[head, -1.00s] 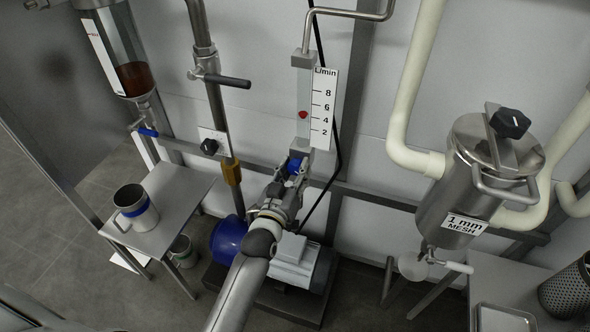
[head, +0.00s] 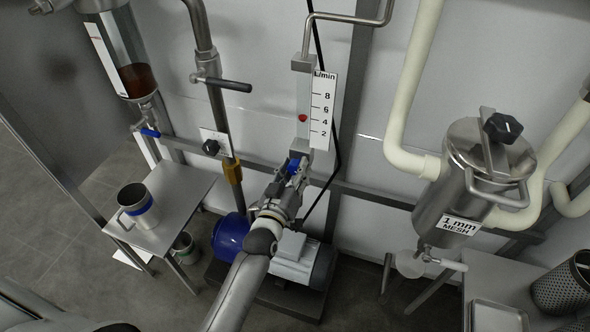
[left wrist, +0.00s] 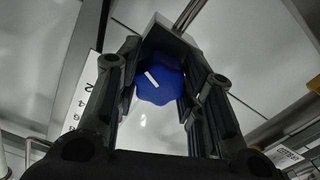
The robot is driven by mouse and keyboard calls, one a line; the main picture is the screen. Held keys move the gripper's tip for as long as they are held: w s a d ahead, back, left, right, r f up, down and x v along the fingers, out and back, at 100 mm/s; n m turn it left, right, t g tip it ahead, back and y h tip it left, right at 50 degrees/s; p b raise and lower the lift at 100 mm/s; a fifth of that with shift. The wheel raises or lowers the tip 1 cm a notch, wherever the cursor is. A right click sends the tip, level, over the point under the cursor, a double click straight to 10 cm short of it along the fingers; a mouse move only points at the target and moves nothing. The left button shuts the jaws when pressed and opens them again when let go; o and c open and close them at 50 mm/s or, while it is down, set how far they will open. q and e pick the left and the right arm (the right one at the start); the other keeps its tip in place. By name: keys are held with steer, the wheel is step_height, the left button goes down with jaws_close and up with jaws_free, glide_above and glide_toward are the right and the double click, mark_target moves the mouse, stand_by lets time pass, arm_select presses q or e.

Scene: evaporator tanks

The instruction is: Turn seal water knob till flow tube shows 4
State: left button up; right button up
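The flow tube (head: 303,102) stands upright on the back wall beside a white L/min scale (head: 323,110). Its red float (head: 303,118) sits between the 6 and 4 marks, closer to 4. The blue seal water knob (head: 294,166) is at the tube's foot. In the left wrist view the lobed knob (left wrist: 158,80) with a white pointer line lies between the fingers. My left gripper (head: 294,172) is open around the knob, with a gap visible beside it; finger contact is hard to tell. My right gripper is not in view.
A blue and grey pump (head: 296,262) stands below my left arm. A black knob (head: 210,147) and a pipe with a lever handle (head: 232,84) are to the left. A steel strainer (head: 470,185) is on the right. A small table holds a mug (head: 138,207).

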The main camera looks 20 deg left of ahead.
arm_select(q)
steer(key=o, duration=0.5)
steer(key=s, duration=1.2)
steer(key=shift+a, duration=0.2)
